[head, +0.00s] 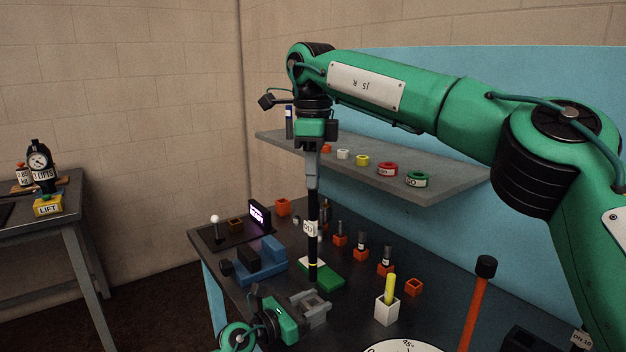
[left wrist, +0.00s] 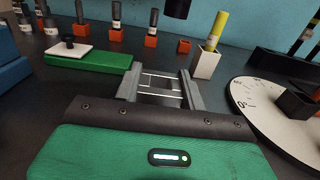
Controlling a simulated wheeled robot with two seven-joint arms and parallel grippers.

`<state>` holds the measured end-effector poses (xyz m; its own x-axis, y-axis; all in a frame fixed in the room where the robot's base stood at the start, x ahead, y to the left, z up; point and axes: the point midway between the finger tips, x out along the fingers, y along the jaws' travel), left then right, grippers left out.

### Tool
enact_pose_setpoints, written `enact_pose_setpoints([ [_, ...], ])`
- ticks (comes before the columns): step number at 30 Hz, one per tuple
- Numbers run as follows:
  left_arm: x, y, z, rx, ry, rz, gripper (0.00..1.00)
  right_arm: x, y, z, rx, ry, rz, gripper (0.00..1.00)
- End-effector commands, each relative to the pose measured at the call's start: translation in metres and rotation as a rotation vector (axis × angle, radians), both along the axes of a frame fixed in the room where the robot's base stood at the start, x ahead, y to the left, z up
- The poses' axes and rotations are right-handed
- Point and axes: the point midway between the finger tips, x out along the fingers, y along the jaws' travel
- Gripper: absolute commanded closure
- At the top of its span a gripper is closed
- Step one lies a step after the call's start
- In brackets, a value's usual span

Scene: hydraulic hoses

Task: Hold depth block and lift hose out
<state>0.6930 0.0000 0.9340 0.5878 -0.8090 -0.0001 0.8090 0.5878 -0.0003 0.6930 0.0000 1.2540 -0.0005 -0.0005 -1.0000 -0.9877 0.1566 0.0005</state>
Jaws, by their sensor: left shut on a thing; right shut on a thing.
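My right gripper (head: 312,180) is shut on a black hose (head: 313,248) and holds it upright. The hose has a white label and a yellow band near its lower end. A dark end, apparently this hose (left wrist: 177,8), hangs apart from and beyond my left fingers in the left wrist view. My left gripper (head: 314,306) is low at the table. Its grey fingers (left wrist: 161,92) are shut on a small grey block with pale edges (left wrist: 160,83), apparently the depth block. Much of that block is hidden between the fingers.
A green block with a white top (head: 326,277) lies behind my left gripper. A white holder with a yellow rod (head: 386,310), several orange holders (head: 385,268) and a round dial (head: 400,347) are nearby. A shelf (head: 450,188) runs along the back. Blue blocks (head: 265,262) stand at left.

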Motion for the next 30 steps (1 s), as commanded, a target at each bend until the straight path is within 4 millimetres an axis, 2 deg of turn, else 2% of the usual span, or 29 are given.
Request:
enact_pose_setpoints([
  [2, 0.000, 0.000, 0.000, 0.000, 0.000, 0.000, 0.84, 0.000, 0.000, 0.000, 0.001, -0.001, 0.000, 1.00],
  [3, 0.000, 0.000, 0.000, 0.000, 0.000, 0.000, 0.58, 0.000, 0.000, 0.000, 0.001, -0.001, 0.000, 1.00],
  [6, 0.000, 0.000, 0.000, 0.000, 0.000, 0.000, 0.38, 0.000, 0.000, 0.000, 0.001, -0.001, 0.000, 1.00],
  [7, 0.000, 0.000, 0.000, 0.000, 0.000, 0.000, 0.34, 0.000, 0.000, 0.000, 0.001, -0.001, 0.000, 1.00],
  [15, 0.000, 0.000, 0.000, 0.000, 0.000, 0.000, 0.34, 0.000, 0.000, 0.000, 0.001, -0.001, 0.000, 1.00],
  [19, -0.005, 0.008, 0.000, 0.001, 0.000, 0.001, 0.34, 0.000, 0.000, 0.000, 0.001, -0.001, 0.000, 1.00],
  [23, -0.017, 0.024, -0.001, 0.004, 0.000, 0.001, 0.34, 0.000, 0.000, 0.000, 0.001, -0.001, 0.000, 1.00],
  [30, -0.047, 0.065, -0.001, 0.002, 0.002, 0.001, 0.34, 0.000, 0.000, 0.000, 0.001, -0.001, 0.000, 1.00],
])
